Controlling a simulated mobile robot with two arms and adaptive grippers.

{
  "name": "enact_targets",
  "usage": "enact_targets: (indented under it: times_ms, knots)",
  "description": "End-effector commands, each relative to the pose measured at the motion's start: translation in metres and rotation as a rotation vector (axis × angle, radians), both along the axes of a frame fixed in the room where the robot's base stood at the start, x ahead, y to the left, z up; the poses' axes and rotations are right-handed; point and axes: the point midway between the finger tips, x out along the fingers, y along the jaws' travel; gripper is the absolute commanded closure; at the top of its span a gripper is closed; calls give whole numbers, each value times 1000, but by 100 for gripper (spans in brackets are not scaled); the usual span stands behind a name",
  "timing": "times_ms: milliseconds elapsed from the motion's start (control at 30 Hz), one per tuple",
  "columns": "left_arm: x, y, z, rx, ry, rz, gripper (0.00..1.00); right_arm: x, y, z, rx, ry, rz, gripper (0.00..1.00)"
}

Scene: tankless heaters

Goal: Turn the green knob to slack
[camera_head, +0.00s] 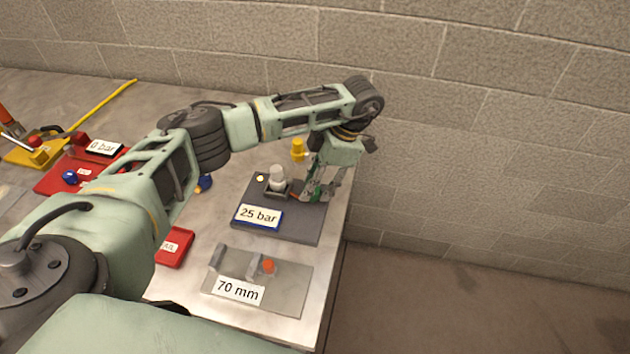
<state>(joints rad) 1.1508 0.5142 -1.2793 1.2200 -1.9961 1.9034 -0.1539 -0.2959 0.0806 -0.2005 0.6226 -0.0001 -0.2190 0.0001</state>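My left arm reaches across the table, and its gripper (316,193) points down over the right part of the dark grey 25 bar plate (300,228). A small patch of green, likely the green knob (316,197), shows at the fingertips. The fingers hide most of it, so its setting cannot be read. I cannot tell whether the fingers are closed on it or just around it. A white cylindrical fitting (277,177) and a small yellow light (260,178) are on the same plate, left of the gripper. My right gripper is not in view.
A yellow fitting (298,149) stands behind the plate. A grey 70 mm plate (290,296) with an orange knob (268,266) lies in front. Red plates (175,246) and a yellow base (22,154) are to the left. A block wall (460,130) rises behind; the table ends at right.

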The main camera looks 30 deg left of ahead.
Motion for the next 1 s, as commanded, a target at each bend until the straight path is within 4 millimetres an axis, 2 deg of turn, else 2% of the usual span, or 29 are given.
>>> enact_targets:
  times_ms: [33,367,667,1000]
  knots:
    - [0,0,0,0,0,0,70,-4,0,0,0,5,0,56]
    - [1,1,1,2,-4,2,99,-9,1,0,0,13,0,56]
    - [3,3,1,4,-7,43,99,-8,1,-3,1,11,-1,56]
    - [4,7,1,5,-11,269,99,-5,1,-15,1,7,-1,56]
